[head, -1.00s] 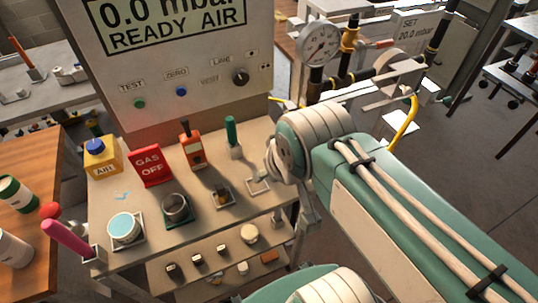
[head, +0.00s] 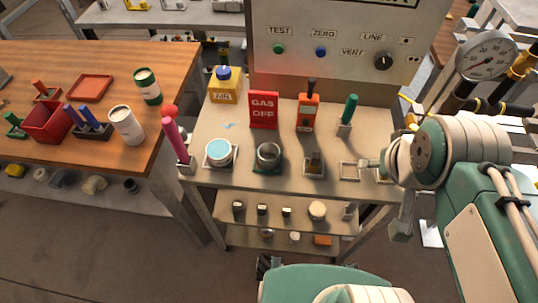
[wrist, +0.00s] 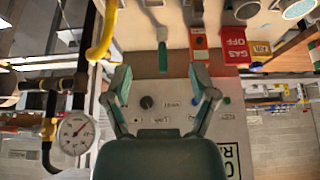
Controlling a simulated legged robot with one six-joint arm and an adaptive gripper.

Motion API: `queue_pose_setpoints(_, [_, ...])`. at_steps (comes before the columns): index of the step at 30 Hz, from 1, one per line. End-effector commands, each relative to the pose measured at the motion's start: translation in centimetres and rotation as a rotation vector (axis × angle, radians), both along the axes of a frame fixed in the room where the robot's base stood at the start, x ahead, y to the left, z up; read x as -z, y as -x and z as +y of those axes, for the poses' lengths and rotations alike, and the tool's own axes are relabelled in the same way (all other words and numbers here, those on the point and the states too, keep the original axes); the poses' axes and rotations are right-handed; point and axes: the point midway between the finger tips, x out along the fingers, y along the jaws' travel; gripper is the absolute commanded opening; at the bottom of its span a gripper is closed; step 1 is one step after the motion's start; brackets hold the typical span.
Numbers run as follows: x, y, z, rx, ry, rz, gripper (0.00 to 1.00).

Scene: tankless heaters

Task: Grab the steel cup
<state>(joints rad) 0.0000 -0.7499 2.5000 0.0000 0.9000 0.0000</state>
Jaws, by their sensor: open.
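The steel cup (head: 268,156), a dark grey open metal cup, stands upright on a green square base near the front of the bench shelf, below the red GAS OFF sign. It also shows in part at the top right edge of the wrist view (wrist: 243,10). My gripper (wrist: 160,74) is open and empty, its two green fingers spread apart. It is apart from the cup, which lies up and to the right of the fingers in the wrist view. In the head view my arm is at the right, and the fingers cannot be made out clearly.
A white cup with a blue top (head: 219,152) stands left of the steel cup, near a pink handle (head: 175,140). The GAS OFF sign (head: 263,110), an orange tool (head: 307,112) and a green handle (head: 348,112) stand behind. A wooden table (head: 100,62) is at left.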

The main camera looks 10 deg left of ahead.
Motion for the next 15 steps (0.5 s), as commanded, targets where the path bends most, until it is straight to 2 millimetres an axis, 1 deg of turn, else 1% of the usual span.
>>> queue_pose_setpoints(4, [0.0, 0.0, 0.0, 0.000, 0.000, 0.000, 0.74])
queue_pose_setpoints(6, [0.0, 0.0, 0.0, 0.000, -0.001, 0.001, 1.00])
queue_pose_setpoints(8, [0.0, -0.3, 0.2, 0.001, -0.005, 0.007, 1.00])
queue_pose_setpoints(11, [0.1, -1.2, 0.8, 0.008, -0.020, 0.031, 1.00])
queue_pose_setpoints(15, [0.3, -3.1, 2.2, 0.028, -0.051, 0.083, 1.00])
